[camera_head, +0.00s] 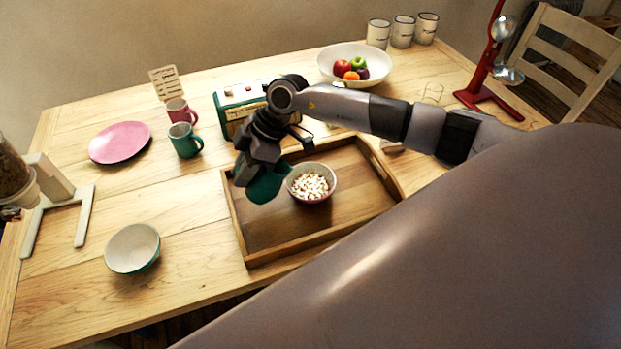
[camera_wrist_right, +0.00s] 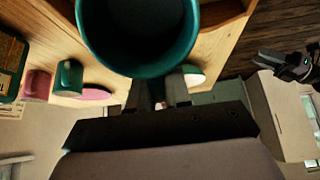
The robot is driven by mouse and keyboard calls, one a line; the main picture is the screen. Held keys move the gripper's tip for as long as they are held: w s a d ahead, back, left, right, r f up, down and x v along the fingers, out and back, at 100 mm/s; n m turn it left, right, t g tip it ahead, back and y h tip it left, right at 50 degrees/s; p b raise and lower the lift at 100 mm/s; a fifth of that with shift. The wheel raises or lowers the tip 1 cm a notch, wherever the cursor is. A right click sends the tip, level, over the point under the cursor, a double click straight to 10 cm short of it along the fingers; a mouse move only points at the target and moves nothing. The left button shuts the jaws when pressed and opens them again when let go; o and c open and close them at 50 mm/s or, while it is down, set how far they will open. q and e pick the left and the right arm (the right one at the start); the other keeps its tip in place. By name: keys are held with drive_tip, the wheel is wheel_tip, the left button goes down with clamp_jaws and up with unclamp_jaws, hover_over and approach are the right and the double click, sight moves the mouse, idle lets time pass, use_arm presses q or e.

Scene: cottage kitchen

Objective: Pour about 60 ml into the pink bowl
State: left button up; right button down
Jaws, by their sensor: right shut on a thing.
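The pink bowl (camera_head: 321,197) sits in the wooden tray and holds a heap of small whitish pieces. My right gripper (camera_head: 257,165) is shut on a teal cup (camera_head: 266,186), just left of the bowl and above the tray. The cup looks tilted, its lower end close to the bowl's left rim. The right wrist view looks at the cup's round teal rim (camera_wrist_right: 190,40) and dark inside; I cannot tell what is in it. A dark gripper, seemingly my left one (camera_wrist_right: 283,64), shows at the right of that view; its jaws are unclear.
The wooden tray (camera_head: 262,258) lies mid-table. A white-and-teal bowl (camera_head: 132,249) stands at front left. A teal mug (camera_head: 185,141), pink mug (camera_head: 180,112), pink plate (camera_head: 119,142) and radio (camera_head: 238,98) stand behind. A fruit bowl (camera_head: 332,66) is at the back.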

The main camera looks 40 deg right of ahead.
drive_tip(key=shift+w+a+f, duration=0.1)
drive_tip(key=shift+a+f, duration=0.2)
drive_tip(key=shift+f, duration=0.05)
drive_tip(key=a+h, duration=0.1)
drive_tip(key=a+f+g+h, duration=0.1)
drive_tip(key=h, duration=0.1)
drive_tip(key=w+a+h, duration=0.1)
drive_tip(key=shift+w+a+f+h, duration=0.1)
drive_tip(key=shift+a+f+h, duration=0.05)
drive_tip(key=shift+a+h, duration=0.2)
drive_tip(key=shift+w+a+g+h, duration=0.15)
drive_tip(key=shift+a+g+h, duration=0.35)
drive_tip(key=shift+h, duration=0.35)
idle(1.0)
